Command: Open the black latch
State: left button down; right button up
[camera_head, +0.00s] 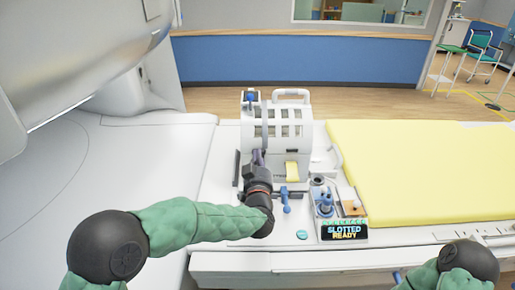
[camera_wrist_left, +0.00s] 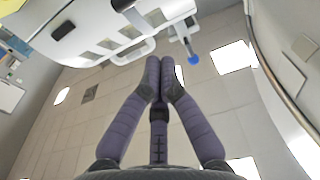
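A white slotted coil housing (camera_head: 292,128) stands on the white bed. A dark upright piece (camera_head: 237,168) shows at its left side, and a small dark part with a blue top (camera_head: 251,97) sits at its upper left. I cannot tell which one is the black latch. My left gripper (camera_head: 257,155) points up in front of the housing and hides part of its front left. In the left wrist view its two fingertips (camera_wrist_left: 160,64) are together with nothing visible between them, below a white handle (camera_wrist_left: 133,52). My right gripper is out of view; only its arm shows.
A panel reading "SLOTTED READY" (camera_head: 345,230) stands right of my left arm. A blue-handled lever (camera_head: 285,200) is close to my wrist. A yellow mattress (camera_head: 430,170) lies at right. The large white scanner (camera_head: 80,50) is at left.

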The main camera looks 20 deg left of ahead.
pick_arm(q)
jog(key=b+x, duration=0.2)
jog(key=x, duration=0.8)
jog(key=shift+f, duration=0.1)
jog(key=shift+s+d+f+b, duration=0.1)
jog(key=shift+s+f+b, duration=0.2)
jog(key=shift+f, duration=0.2)
jog(key=shift+s+d+f+b, duration=0.1)
jog(key=shift+s+f+b, duration=0.15)
jog(key=shift+f+b, duration=0.2)
jog(key=shift+s+d+f, duration=0.1)
jog(key=shift+s+f, duration=0.35)
jog(key=shift+f, duration=0.15)
